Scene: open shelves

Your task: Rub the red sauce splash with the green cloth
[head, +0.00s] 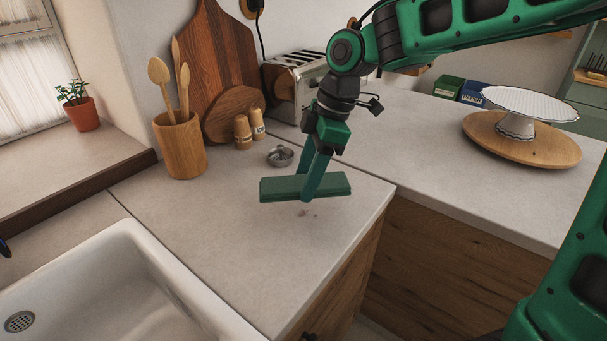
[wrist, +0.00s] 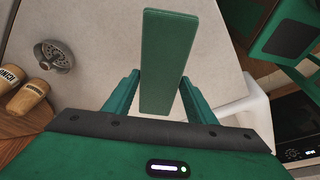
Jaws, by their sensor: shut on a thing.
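The green cloth (head: 279,189) is a folded, flat, long block. My gripper (head: 309,190) is shut on it, with one finger on each side, above the corner of the counter. The wrist view shows the cloth (wrist: 165,65) between the two green fingers, pointing away from the palm. The red sauce splash (head: 304,212) shows in the head view as a few small, dull reddish spots on the counter, just below the cloth and fingertips. Part of it may be hidden. I cannot tell whether the cloth touches the counter. I do not see the splash in the wrist view.
A utensil pot (head: 179,146), boards and a toaster (head: 293,88) line the wall. The sink (head: 150,262) is front left. A cake stand (head: 515,125) is at right. The counter's front edge is close.

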